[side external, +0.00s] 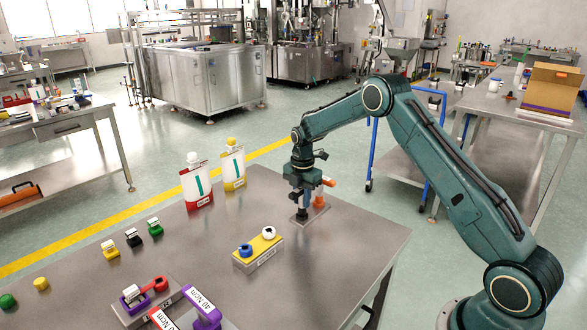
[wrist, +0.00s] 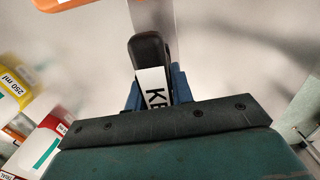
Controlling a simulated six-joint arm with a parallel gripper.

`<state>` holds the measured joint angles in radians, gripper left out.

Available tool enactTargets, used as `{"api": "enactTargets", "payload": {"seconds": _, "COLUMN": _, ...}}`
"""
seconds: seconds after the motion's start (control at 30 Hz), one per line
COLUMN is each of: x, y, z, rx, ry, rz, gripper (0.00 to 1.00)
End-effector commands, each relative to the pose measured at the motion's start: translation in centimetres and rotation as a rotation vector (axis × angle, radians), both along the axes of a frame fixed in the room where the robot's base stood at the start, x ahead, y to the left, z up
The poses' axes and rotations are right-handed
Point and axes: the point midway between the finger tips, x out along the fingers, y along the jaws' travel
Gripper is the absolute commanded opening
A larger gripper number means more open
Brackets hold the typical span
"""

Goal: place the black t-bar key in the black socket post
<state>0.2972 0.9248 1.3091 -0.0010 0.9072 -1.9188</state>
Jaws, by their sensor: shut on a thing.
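My gripper (side external: 300,196) points down over a small metal base plate (side external: 300,220) near the far edge of the table. In the wrist view its blue fingers (wrist: 154,92) are shut on the black t-bar key (wrist: 150,47), which has a white label partly reading "KE". In the side view a dark upright piece (side external: 302,213) stands below the fingers on the plate. I cannot tell where the key ends and the black socket post begins, or whether the key is seated. The key's lower end is hidden in the wrist view.
An orange post (side external: 319,202) with an orange handle (side external: 329,182) stands close right of my gripper. Two pouches, red (side external: 197,182) and yellow (side external: 233,166), stand to the left. A yellow block (side external: 257,252) with caps sits nearer. The right table corner is clear.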

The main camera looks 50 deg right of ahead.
Motion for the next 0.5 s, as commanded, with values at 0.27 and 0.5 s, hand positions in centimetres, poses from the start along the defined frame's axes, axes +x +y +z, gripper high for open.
{"api": "enactTargets", "payload": {"seconds": 0.27, "x": 0.01, "y": 0.00, "z": -0.22, "rx": 0.000, "ry": 0.000, "rz": 0.000, "gripper": 0.00}}
{"api": "enactTargets", "payload": {"seconds": 0.5, "x": 0.00, "y": 0.00, "z": -0.23, "rx": 0.000, "ry": 0.000, "rz": 0.000, "gripper": 0.48}}
